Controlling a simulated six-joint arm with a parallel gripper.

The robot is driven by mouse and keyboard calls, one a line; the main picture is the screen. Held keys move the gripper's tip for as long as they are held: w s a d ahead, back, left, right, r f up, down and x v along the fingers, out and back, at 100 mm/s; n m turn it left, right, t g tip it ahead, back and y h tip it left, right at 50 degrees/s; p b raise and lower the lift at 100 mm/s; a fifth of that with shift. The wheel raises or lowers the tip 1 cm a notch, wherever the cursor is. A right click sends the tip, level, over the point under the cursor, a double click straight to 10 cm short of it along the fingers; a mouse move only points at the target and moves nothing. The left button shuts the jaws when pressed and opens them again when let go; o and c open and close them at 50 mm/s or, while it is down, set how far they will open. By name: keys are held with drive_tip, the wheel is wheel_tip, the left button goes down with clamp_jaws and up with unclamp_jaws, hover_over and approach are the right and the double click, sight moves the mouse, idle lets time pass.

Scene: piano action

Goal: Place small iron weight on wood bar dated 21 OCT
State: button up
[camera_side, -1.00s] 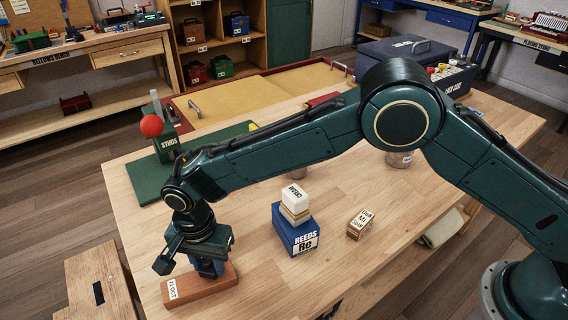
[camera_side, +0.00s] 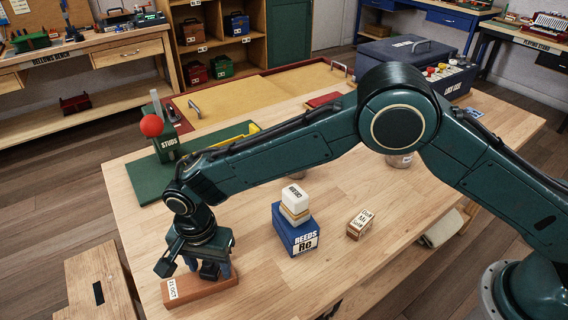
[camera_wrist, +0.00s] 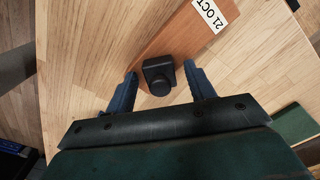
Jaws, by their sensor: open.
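The wood bar (camera_side: 188,291) lies flat at the table's front left, with a white 21 OCT label on its left end. The bar also shows in the wrist view (camera_wrist: 180,40). The small iron weight (camera_wrist: 158,75), black with a round knob, rests on the bar in the wrist view. In the side view the weight (camera_side: 209,270) shows dark under my gripper. My gripper (camera_wrist: 163,85) is open, its blue fingers on either side of the weight with gaps showing. In the side view my gripper (camera_side: 218,272) is just above the bar.
A blue REEDS box (camera_side: 295,236) with blocks stacked on it stands right of the bar. A small labelled wood block (camera_side: 360,224) lies further right. A green STUDS stand with a red ball (camera_side: 151,126) is behind. The table between is clear.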

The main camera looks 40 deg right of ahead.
wheel_tip(320, 180, up, 12)
idle(0.7)
drive_tip(key=shift+r, duration=0.1)
idle(0.3)
drive_tip(key=s+d+r+n+t+y, duration=0.1)
drive_tip(key=s+d+r+n, duration=0.1)
drive_tip(key=d+r, duration=0.8)
drive_tip(key=s+d+r+n+t, duration=0.1)
drive_tip(key=s+d+r+n, duration=0.1)
drive_tip(key=d+r, duration=0.8)
drive_tip(key=s+d+f+n+t, duration=0.1)
drive_tip(key=s+d+f+n, duration=0.1)
drive_tip(key=s+d, duration=0.8)
drive_tip(key=s+d+f+n+t+h, duration=0.1)
drive_tip(key=s+d+f+n+t, duration=0.1)
drive_tip(key=s+d, duration=0.8)
drive_tip(key=shift+s+f+n+t, duration=0.25)
drive_tip(key=shift+s+n+t, duration=0.1)
drive_tip(key=shift+n, duration=0.15)
